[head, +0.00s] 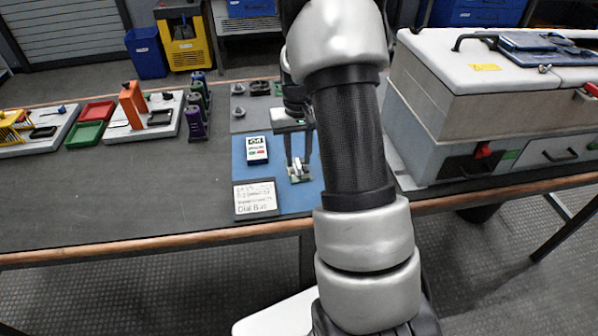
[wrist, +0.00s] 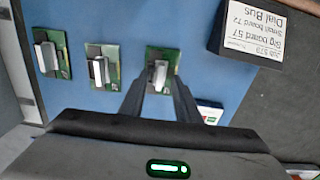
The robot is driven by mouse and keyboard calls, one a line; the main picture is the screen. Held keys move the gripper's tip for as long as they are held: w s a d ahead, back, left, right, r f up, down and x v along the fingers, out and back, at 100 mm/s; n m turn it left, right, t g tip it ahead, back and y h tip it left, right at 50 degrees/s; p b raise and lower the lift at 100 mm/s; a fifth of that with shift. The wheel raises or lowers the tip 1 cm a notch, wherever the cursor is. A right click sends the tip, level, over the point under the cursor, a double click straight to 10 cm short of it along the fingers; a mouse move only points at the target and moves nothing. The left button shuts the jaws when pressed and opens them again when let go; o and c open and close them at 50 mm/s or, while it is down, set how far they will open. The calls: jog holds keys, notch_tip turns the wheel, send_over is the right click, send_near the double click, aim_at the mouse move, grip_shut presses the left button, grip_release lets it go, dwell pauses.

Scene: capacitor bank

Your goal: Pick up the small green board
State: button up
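Three small green boards lie in a row on a blue mat (wrist: 120,25), each with a pale upright block. In the wrist view they are the left board (wrist: 52,58), the middle board (wrist: 102,66) and the right board (wrist: 160,68). My gripper (wrist: 158,85) points down at the right board. Its two dark fingers are apart, one on each side of the pale block, with a gap visible. I cannot tell whether they touch it. In the head view, this board (head: 299,176) shows below my gripper (head: 299,172); my arm hides part of the mat.
A sign block (wrist: 255,35) reading "Small board 72" stands on the mat; it also shows in the head view (head: 255,198). A small display device (head: 257,149) lies close left of my gripper. A large grey case (head: 470,110) stands right. Fixtures and trays (head: 85,134) lie left.

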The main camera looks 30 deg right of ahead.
jog(key=shift+f, duration=0.6)
grip_shut()
jog(key=shift+r, duration=0.1)
